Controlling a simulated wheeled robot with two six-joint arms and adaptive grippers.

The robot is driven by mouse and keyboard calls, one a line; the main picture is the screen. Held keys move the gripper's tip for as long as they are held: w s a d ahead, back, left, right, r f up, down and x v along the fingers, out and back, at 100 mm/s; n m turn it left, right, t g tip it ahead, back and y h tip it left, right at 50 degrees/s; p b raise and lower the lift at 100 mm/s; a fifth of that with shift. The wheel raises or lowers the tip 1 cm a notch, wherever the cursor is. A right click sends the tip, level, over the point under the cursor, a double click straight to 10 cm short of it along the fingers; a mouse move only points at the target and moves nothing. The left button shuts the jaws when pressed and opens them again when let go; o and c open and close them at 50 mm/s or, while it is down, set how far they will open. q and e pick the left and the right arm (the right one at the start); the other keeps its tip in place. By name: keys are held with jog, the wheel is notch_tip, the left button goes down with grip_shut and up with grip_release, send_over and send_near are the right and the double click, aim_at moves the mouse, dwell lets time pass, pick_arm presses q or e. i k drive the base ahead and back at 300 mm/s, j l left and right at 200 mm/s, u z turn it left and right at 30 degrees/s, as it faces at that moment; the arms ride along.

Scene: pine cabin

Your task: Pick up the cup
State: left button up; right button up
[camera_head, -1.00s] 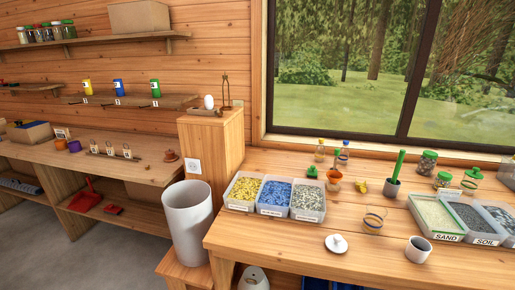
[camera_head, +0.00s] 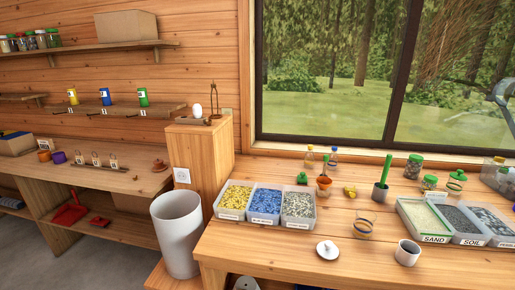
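A white cup with a dark inside (camera_head: 407,253) stands upright near the front of the wooden workbench (camera_head: 330,272), right of centre. Nothing touches it. On the left bench stand two smaller pots or cups, one orange (camera_head: 44,156) and one purple (camera_head: 59,157). A grey curved metal part, probably of my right gripper (camera_head: 503,98), shows at the right edge, high above the bench and well away from the white cup. It is cut off by the frame, so its opening is hidden. My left gripper is not in view.
Left of the white cup are a white knobbed lid (camera_head: 327,249) and a wire-handled jar (camera_head: 363,228). Behind it is a potted green tool (camera_head: 382,180). Sand and soil trays (camera_head: 437,239) stand close on its right. The bench front is clear.

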aim_at(407, 253)
jog(key=z, duration=1.4)
jog(key=u, duration=2.05)
jog(key=z, duration=2.05)
